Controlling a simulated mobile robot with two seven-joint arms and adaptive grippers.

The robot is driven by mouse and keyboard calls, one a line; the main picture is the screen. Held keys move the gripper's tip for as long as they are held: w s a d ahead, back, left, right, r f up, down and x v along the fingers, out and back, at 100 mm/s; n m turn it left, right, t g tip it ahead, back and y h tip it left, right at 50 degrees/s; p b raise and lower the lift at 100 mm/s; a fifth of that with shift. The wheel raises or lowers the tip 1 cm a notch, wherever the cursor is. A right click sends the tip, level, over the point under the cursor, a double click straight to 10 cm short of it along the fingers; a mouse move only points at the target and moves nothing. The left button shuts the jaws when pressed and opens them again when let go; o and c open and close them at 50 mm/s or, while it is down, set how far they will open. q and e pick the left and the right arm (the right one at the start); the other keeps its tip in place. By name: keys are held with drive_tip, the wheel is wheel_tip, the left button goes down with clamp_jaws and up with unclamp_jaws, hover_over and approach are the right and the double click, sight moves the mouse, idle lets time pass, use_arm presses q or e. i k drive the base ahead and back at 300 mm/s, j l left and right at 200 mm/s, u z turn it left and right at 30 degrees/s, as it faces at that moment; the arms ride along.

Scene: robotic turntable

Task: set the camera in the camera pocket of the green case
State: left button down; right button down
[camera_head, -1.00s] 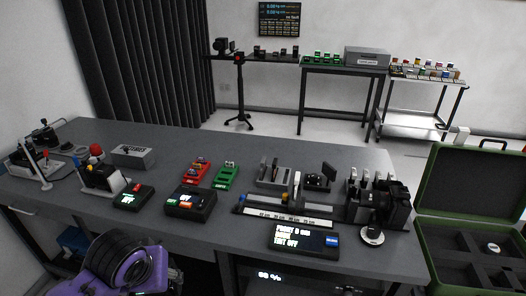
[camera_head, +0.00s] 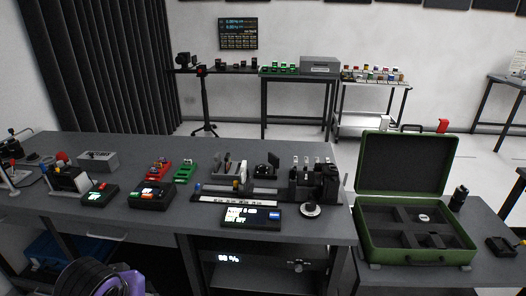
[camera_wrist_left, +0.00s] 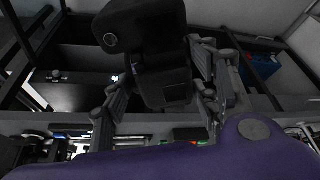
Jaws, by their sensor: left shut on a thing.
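The green case (camera_head: 372,246) stands open on a side table at the right of the head view, its lid (camera_head: 405,162) raised. Its dark insert is divided into several pockets. A small round pale-topped item (camera_head: 423,217) sits toward the back, and a small dark item lies toward the front. In the left wrist view my left gripper (camera_wrist_left: 163,95) is shut on a black camera-like body (camera_wrist_left: 145,32), which sits between its fingers. My right gripper is not in view.
The long grey workbench (camera_head: 75,147) carries several devices and a display box (camera_head: 252,216). A black cylinder (camera_head: 459,197) stands right of the case, and a dark device (camera_head: 501,246) lies farther right on the side table (camera_head: 487,222). Open floor lies behind.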

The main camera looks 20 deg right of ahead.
sight(386, 245)
drive_tip(key=k+l+z, duration=0.1)
drive_tip(key=k+l, duration=0.55)
drive_tip(key=l, duration=0.3)
drive_tip(key=k+l+z, duration=0.15)
drive_tip(key=l, duration=0.25)
drive_tip(key=i+l, duration=0.1)
drive_tip(key=l, duration=0.3)
drive_tip(key=i+l+z, duration=0.15)
drive_tip(key=l, duration=0.25)
drive_tip(key=i+l+z, duration=0.15)
drive_tip(key=i+l, duration=0.5)
drive_tip(key=i+z, duration=0.1)
drive_tip(key=i, duration=0.85)
